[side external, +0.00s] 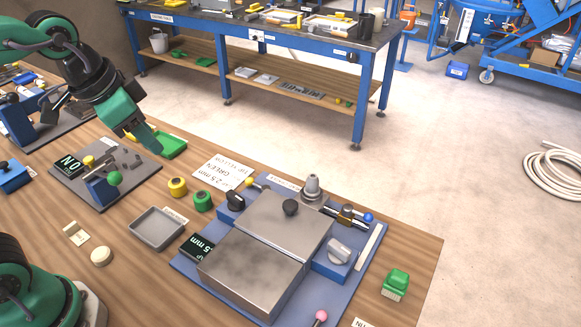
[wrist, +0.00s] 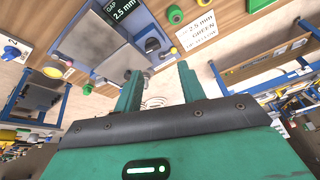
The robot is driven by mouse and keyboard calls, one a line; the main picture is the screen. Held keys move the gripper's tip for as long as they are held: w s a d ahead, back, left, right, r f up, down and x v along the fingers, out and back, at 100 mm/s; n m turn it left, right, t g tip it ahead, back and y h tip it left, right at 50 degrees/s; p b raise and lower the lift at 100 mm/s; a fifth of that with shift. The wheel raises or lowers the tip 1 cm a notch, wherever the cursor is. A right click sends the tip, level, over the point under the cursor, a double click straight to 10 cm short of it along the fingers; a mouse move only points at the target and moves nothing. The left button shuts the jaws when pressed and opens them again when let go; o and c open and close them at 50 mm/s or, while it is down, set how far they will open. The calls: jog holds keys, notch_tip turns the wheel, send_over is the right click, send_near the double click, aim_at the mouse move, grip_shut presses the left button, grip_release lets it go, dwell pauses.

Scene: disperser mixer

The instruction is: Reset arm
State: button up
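My gripper (side external: 154,146) is in the upper left of the side external view, raised over the wooden bench near its far edge. Its green fingers point down and to the right. A green tray or pad (side external: 174,147) shows just behind the fingertips; I cannot tell the gap between them. In the wrist view the two fingers of my gripper (wrist: 159,86) stand apart with nothing held between them. The disperser mixer's blue base (side external: 205,283) with its grey metal plates (side external: 286,225) sits on the bench to the right of my gripper.
A yellow cap (side external: 177,187), a green cap (side external: 202,201), a grey tray (side external: 157,229) and a white sign (side external: 222,172) lie nearby. A green button (side external: 396,282) stands at the right.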

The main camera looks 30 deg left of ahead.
jog(key=s+a+f+n+t, duration=0.1)
jog(key=s+a+f+n, duration=0.1)
jog(key=s+a+n, duration=0.2)
jog(key=shift+s+a+f+y, duration=0.2)
jog(key=shift+s+f+y, duration=0.1)
jog(key=shift+s, duration=0.75)
dwell(0.6)
